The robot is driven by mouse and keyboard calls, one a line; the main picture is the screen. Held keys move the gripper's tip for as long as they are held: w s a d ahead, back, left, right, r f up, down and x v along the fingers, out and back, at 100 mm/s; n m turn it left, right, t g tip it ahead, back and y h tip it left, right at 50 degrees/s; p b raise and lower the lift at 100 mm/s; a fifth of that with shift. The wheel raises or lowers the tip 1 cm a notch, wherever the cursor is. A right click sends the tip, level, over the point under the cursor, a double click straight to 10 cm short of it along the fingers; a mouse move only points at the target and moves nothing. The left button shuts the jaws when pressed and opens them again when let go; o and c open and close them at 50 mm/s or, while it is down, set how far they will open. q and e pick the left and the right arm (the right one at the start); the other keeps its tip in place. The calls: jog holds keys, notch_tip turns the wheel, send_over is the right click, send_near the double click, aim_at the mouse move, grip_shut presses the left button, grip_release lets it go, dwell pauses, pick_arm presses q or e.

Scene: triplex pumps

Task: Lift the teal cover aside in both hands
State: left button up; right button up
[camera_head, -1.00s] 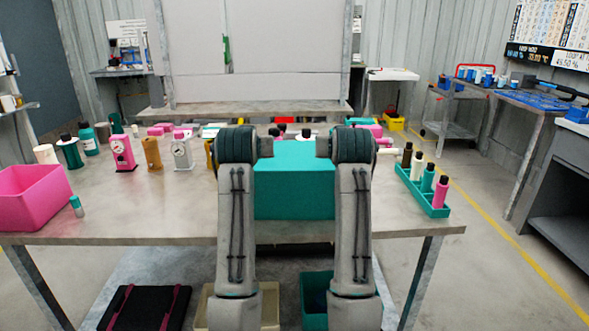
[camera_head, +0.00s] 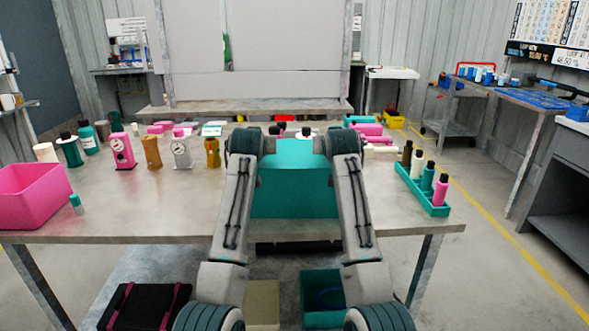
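The teal cover (camera_head: 294,185) is a box-like block at the middle of the table's front part, between my two forearms. Its top and front face show. My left gripper is hidden behind my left wrist, at the cover's left side. My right gripper is hidden behind my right wrist, at the cover's right side. I cannot see the fingers of either, nor whether they touch the cover.
A pink bin (camera_head: 32,197) stands on the table (camera_head: 150,205) at the left. Several pumps and bottles, including a pink pump (camera_head: 122,151), stand left of centre. A teal rack (camera_head: 421,190) of bottles stands at the right. Bare tabletop lies left of the cover.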

pick_arm(q)
grip_shut()
pick_arm(e)
grip_shut()
dwell(1.2)
jog(key=shift+r, duration=0.1)
